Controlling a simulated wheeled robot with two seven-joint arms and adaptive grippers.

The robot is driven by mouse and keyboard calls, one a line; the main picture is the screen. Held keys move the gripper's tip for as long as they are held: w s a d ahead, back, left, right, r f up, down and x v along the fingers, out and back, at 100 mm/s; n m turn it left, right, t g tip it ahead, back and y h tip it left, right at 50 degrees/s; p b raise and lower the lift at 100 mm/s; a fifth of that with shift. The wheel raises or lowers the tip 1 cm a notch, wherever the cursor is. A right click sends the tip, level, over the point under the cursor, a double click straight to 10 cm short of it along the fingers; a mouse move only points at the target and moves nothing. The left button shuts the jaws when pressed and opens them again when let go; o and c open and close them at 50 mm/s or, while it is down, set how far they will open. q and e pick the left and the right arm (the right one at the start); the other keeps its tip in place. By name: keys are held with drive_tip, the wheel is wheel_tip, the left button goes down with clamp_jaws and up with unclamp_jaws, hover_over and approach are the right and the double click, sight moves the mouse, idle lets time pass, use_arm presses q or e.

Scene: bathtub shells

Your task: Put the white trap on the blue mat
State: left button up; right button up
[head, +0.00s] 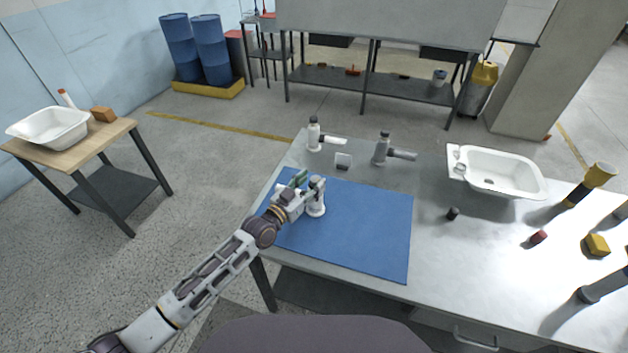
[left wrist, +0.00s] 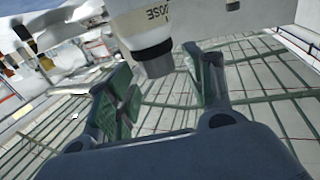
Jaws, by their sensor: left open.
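The blue mat (head: 365,235) lies flat on the metal table. A white trap-like piece (head: 316,209) stands upright on the mat's upper left part, partly covered by my left gripper (head: 308,184). In the left wrist view, a white body with dark lettering and a dark grey end (left wrist: 152,55) sits between the green-padded fingers of my left gripper (left wrist: 163,88). The fingers are open, with a gap visible beside the piece. Another white trap (head: 314,136), with a grey cap and side pipe, stands behind the mat. My right gripper is not in view.
A grey trap (head: 382,150) and a small white block (head: 343,161) stand behind the mat. A white sink (head: 495,173) is at the back right. A small dark cylinder (head: 452,214) and a red piece (head: 538,237) lie right of the mat. The mat's right half is clear.

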use_arm(q)
drive_tip(key=v, duration=0.9)
drive_tip(key=shift+s+a, duration=0.15)
drive_tip(key=shift+s, duration=0.1)
idle(0.6)
